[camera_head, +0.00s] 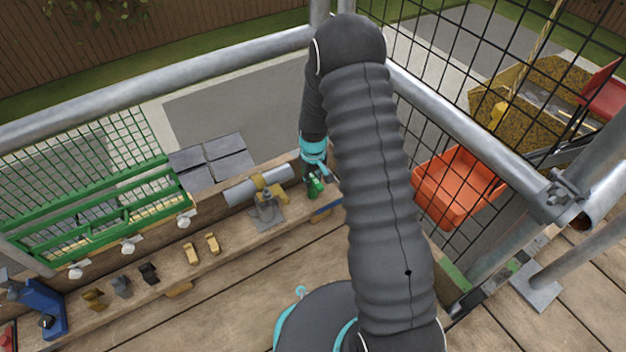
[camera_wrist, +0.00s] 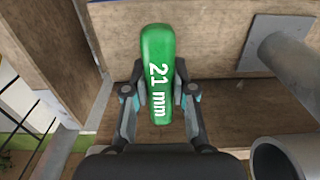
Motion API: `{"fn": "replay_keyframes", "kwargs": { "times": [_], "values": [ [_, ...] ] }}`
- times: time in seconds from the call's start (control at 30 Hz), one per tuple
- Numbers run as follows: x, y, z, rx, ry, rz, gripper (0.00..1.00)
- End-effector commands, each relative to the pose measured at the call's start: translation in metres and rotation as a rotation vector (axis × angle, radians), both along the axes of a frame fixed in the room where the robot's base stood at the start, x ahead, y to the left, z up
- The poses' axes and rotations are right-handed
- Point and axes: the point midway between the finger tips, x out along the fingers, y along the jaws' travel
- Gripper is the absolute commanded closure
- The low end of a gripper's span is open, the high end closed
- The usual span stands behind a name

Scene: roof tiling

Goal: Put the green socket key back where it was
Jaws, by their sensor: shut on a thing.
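The green socket key (camera_wrist: 157,50), marked "21 mm", stands out between the two fingers of my gripper (camera_wrist: 160,92) in the wrist view. The fingers are shut on it from both sides. In the head view the green key (camera_head: 316,187) shows at my gripper (camera_head: 315,178), just above the back of the wooden bench, to the right of a grey roll. Its lower end and what lies under it are hidden, so I cannot tell whether it touches the bench.
A grey roll (camera_head: 258,186) and a metal stand (camera_head: 266,212) are left of my gripper. Grey slates (camera_head: 208,160) lie behind. Several small blocks (camera_head: 191,254) line the bench (camera_head: 225,245). An orange tub (camera_head: 455,188) is at right beyond the mesh. A rail (camera_head: 160,85) runs behind.

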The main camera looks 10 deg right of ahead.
Motion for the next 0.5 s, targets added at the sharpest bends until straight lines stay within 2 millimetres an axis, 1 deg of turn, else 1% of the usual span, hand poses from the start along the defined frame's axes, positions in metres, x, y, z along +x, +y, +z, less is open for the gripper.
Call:
{"fn": "replay_keyframes", "kwargs": {
  "times": [0.1,0.23,0.27,0.3,0.33,0.37,0.5],
  "values": [
    [0.0003,0.0000,0.0006,0.000,-0.001,0.000,1.00],
    [0.0002,0.0000,-0.0034,0.000,-0.001,0.000,1.00],
    [0.0000,0.0000,-0.0028,0.000,0.000,0.000,0.70],
    [0.0000,0.0000,-0.0024,0.000,0.000,0.000,0.60],
    [0.0001,-0.0001,-0.0024,0.000,0.000,0.000,0.52],
    [-0.0001,0.0000,-0.0024,0.000,0.000,0.000,0.50],
    [-0.0001,0.0000,-0.0023,0.000,0.000,0.000,0.50]
  ]
}}
